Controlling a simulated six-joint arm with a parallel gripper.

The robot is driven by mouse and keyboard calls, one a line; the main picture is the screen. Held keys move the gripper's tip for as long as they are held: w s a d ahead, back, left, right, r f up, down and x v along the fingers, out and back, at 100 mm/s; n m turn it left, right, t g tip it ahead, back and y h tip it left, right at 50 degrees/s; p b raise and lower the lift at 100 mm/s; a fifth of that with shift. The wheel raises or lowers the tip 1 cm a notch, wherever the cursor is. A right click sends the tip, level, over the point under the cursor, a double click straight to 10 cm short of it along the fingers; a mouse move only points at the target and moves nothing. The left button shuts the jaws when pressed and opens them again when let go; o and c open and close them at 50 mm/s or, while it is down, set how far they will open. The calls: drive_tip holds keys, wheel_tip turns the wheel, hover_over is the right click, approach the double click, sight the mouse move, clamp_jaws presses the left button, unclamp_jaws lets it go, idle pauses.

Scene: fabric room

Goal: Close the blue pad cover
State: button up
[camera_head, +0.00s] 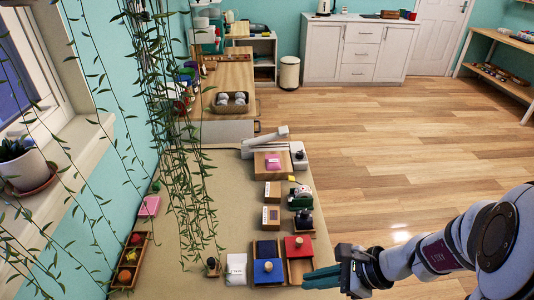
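A blue cover (268,271) with a round light wooden knob lies near the front edge of the table. Directly behind it is a dark square in a wooden frame (265,248), which the blue cover leaves exposed. A red cover (299,246) with a similar knob sits to the right and slightly farther back, with a wooden part (299,268) in front of it. My gripper (306,279) reaches in from the right, its teal fingers pointing left, beside the wooden part and apart from the blue cover. The gap between the fingers is too small to judge.
A white packet (236,269) and a small dark-based stamp (212,266) stand left of the blue cover. Small boxes (271,216) and a dark device (303,219) stand behind. Hanging vines (190,170) cover part of the table's left side. The table's middle left is fairly clear.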

sight(270, 271)
drive_tip(key=d+f+m, duration=0.1)
drive_tip(key=w+d+f+m+t, duration=0.1)
drive_tip(key=w+d+f+m, duration=0.1)
drive_tip(key=f, duration=0.1)
drive_tip(key=shift+w+d+f+m+t, duration=0.1)
drive_tip(key=shift+w+d+m+t, duration=0.05)
drive_tip(key=shift+d+m+t, duration=0.2)
clamp_jaws()
drive_tip(key=x, duration=0.8)
drive_tip(key=shift+a+f, duration=0.2)
drive_tip(key=shift+a, duration=0.05)
drive_tip(key=w+a, duration=0.2)
drive_tip(key=a, duration=0.1)
drive_tip(key=shift+w+f, duration=0.1)
drive_tip(key=shift+f, duration=0.05)
drive_tip(key=shift+w+a, duration=0.2)
drive_tip(key=shift+a, duration=0.1)
drive_tip(key=w, duration=0.7)
drive_tip(key=shift+w, duration=0.3)
